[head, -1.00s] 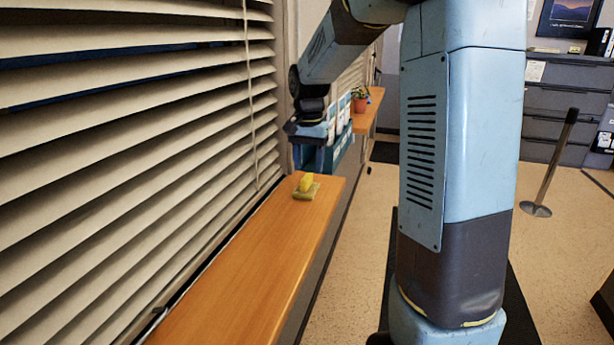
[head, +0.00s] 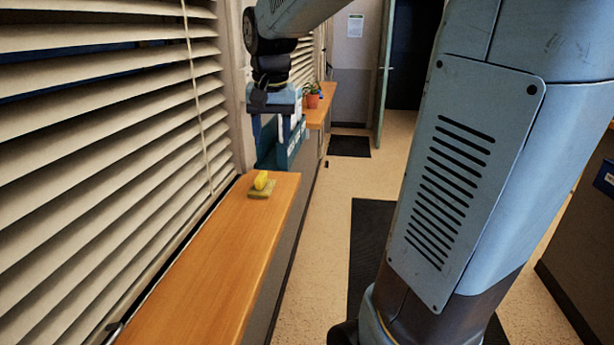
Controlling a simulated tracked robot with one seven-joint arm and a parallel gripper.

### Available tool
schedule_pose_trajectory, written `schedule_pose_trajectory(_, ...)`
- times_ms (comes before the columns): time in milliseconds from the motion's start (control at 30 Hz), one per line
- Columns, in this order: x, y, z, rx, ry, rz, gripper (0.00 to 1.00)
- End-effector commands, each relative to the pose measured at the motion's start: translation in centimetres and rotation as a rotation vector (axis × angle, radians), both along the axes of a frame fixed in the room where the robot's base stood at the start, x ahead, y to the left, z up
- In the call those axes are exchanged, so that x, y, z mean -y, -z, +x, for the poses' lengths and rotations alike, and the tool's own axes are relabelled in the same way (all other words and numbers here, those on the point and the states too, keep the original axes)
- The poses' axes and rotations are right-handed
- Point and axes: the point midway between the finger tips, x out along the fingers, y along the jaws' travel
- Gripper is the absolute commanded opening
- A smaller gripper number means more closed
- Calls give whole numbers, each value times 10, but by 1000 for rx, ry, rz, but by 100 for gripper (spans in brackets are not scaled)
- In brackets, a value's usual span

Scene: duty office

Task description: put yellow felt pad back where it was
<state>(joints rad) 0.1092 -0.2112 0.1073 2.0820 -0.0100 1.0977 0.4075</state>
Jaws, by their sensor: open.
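A small bright yellow block (head: 261,180) stands on a flat, dull yellow-olive pad (head: 261,193) near the far end of the orange wooden ledge (head: 205,265). I cannot tell for sure which of the two is the felt pad. My gripper (head: 271,138) hangs fingers down, above and slightly right of the block in the picture. It is open, with nothing seen between its fingers. A gap shows between the fingers and the block.
Window blinds (head: 100,130) run along the ledge's left side. A teal holder (head: 285,152) stands beyond the ledge's end. Farther back, a potted plant (head: 312,98) sits on a second ledge. The near ledge is otherwise bare.

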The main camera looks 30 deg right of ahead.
Motion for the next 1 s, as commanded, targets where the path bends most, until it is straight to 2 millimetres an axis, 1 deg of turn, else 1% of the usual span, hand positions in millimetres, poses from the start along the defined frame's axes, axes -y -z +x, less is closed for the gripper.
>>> schedule_pose_trajectory(33,0,-3,-16,25,-26,-7,53)
schedule_pose_trajectory(233,1,-4,-72,117,-144,-36,53)
schedule_pose_trajectory(400,2,3,-117,194,-242,-61,53)
schedule_pose_trajectory(500,3,10,-141,236,-296,-75,53)
schedule_pose_trajectory(600,4,17,-158,271,-341,-87,53)
schedule_pose_trajectory(667,5,21,-166,285,-361,-93,53)
schedule_pose_trajectory(700,1,23,-170,293,-373,-96,53)
schedule_pose_trajectory(833,1,27,-176,308,-391,-102,53)
schedule_pose_trajectory(1000,1,28,-177,309,-394,-102,53)
